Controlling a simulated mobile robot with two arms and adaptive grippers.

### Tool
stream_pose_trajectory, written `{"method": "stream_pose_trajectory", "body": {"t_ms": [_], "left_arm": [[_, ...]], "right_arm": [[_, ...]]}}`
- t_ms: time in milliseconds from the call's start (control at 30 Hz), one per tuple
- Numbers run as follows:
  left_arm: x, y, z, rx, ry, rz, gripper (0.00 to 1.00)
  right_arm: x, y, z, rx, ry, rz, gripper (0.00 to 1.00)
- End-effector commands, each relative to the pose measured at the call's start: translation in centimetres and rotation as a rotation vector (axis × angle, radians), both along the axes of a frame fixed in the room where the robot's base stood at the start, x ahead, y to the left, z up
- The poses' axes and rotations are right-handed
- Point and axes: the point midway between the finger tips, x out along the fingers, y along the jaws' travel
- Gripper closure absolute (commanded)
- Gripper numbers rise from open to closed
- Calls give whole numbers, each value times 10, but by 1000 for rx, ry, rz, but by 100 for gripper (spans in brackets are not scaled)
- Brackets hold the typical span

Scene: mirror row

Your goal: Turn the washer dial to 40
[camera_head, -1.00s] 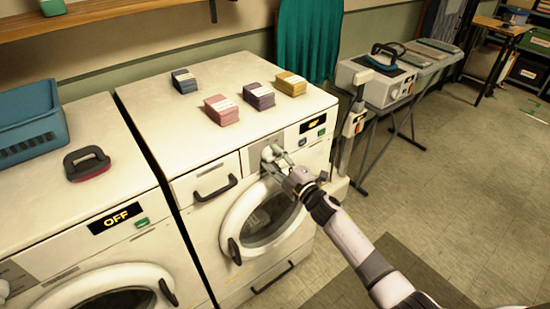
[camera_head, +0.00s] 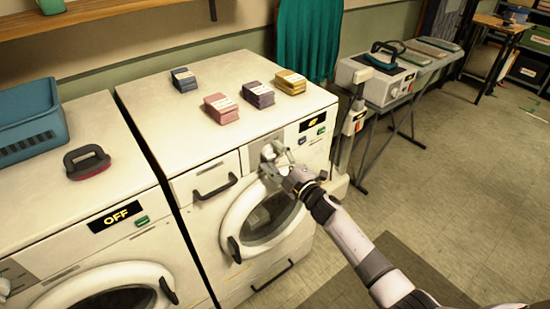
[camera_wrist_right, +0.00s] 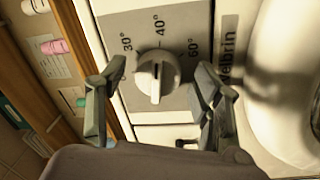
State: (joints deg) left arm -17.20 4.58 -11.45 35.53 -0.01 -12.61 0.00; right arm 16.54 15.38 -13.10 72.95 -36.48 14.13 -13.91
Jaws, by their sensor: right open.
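The washer (camera_head: 190,135) on the right has a white round dial (camera_head: 270,150) on its front panel, partly hidden by my gripper in the head view. In the right wrist view the dial (camera_wrist_right: 157,76) sits on a grey plate marked 30°, 40° and 60°. My right gripper (camera_head: 274,161) is open at the dial. Its fingers (camera_wrist_right: 161,74) stand on either side of the dial, with visible gaps. My left gripper is out of view.
A round door (camera_head: 263,222) with a dark handle is below the dial. A drawer handle (camera_head: 215,188) is to its left. Several coloured card stacks (camera_head: 222,108) lie on the washer top. Another washer (camera_head: 60,215) showing OFF stands close on the left.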

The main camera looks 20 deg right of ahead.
Motion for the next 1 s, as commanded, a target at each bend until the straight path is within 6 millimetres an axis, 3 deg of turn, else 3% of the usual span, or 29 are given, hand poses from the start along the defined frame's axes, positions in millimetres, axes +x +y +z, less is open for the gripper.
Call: {"method": "stream_pose_trajectory", "body": {"t_ms": [267,700,1000], "left_arm": [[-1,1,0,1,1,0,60],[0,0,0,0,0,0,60],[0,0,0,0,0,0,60]], "right_arm": [[-8,-3,-2,-1,1,-1,40],[-88,-30,-9,-1,2,0,40],[-113,-39,-10,-1,-1,1,40]]}}
